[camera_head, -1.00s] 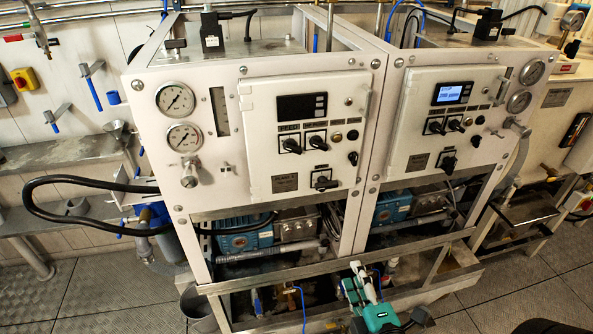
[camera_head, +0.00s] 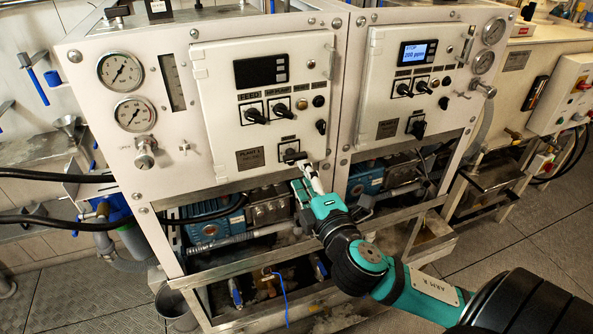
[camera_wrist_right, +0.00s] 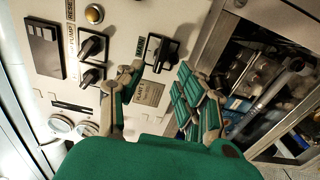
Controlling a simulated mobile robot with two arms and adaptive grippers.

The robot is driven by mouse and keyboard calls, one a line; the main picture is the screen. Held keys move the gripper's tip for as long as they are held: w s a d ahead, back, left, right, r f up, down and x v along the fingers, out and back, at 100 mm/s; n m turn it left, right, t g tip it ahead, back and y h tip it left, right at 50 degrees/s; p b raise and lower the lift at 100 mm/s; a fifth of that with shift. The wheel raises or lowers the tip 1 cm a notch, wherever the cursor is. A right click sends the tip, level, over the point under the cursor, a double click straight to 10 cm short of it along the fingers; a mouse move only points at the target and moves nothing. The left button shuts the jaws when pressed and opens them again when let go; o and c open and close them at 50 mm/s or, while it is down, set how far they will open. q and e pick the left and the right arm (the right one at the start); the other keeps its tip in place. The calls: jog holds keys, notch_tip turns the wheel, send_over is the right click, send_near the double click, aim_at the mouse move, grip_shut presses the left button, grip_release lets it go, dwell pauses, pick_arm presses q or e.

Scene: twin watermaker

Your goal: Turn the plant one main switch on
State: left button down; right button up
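The plant one main switch (camera_head: 292,157) is a black rotary handle low on the left white panel, lying about horizontal. In the right wrist view the switch (camera_wrist_right: 161,54) sits just beyond the fingertips, roughly in line with the gap. The plant 1 nameplate (camera_head: 250,158) is left of it; the nameplate (camera_wrist_right: 149,93) also shows between the fingers. My right gripper (camera_head: 308,176) is just below the switch in the head view. In the wrist view my right gripper (camera_wrist_right: 155,80) is open with nothing between its fingers. I cannot tell whether it touches the switch. My left gripper is out of view.
The plant 1 display (camera_head: 261,70) is dark; the plant 2 display (camera_head: 418,52) is lit. Other knobs (camera_head: 256,114) sit above the main switch. The open frame below holds a blue pump (camera_head: 208,226) and pipes. The floor (camera_head: 505,238) at right is clear.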

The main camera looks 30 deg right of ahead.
aim_at(294, 160)
jog(key=p+x, duration=0.1)
jog(key=x, duration=0.4)
jog(key=shift+w, duration=0.2)
grip_shut()
